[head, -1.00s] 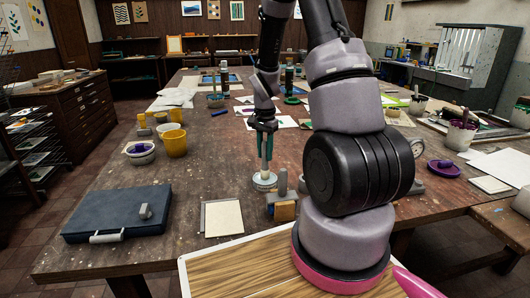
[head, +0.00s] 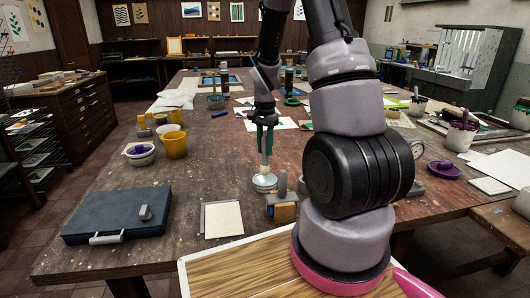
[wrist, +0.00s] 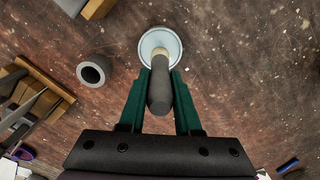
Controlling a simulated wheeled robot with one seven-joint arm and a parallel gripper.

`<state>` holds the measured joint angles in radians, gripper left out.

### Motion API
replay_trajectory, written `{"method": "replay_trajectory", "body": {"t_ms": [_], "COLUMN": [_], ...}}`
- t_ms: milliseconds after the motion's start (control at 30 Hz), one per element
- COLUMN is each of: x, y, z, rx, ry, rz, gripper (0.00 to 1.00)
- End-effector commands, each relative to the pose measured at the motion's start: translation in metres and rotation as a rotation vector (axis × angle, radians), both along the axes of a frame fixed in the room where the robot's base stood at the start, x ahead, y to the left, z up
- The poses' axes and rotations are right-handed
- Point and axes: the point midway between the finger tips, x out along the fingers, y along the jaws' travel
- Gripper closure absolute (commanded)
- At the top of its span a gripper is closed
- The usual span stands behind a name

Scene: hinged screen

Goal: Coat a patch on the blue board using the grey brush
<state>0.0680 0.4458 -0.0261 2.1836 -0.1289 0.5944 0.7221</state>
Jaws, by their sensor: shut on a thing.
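My gripper (head: 265,150) is shut on the grey brush (wrist: 160,95) above the middle of the near table. In the wrist view its green fingers (wrist: 160,74) lie on either side of the handle. The brush points down at a round white dish (head: 264,184), also in the wrist view (wrist: 160,38).
Right of the dish stand a grey hollow cylinder (head: 283,181) and a wooden block (head: 285,212). A pale square panel (head: 222,219) lies in front. Yellow cups (head: 174,145) and a bowl (head: 140,154) stand behind the board. The table between board and dish is mostly clear.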

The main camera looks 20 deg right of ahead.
Motion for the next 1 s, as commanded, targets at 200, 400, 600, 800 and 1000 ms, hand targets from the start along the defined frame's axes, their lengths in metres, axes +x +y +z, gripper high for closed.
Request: {"method": "replay_trajectory", "body": {"t_ms": [200, 400, 600, 800, 1000], "x": [0.001, 0.001, 0.000, 0.000, 0.000], "y": [0.001, 0.000, 0.000, 0.000, 0.000], "z": [0.019, 0.034, 0.044, 0.044, 0.044], "rx": [0.000, -0.001, 0.000, 0.000, 0.000], "ry": [-0.002, -0.003, -0.001, 0.000, 0.000], "rz": [0.000, 0.001, 0.001, 0.001, 0.001], "gripper": [1.00, 1.00, 1.00, 1.00, 1.00]}}
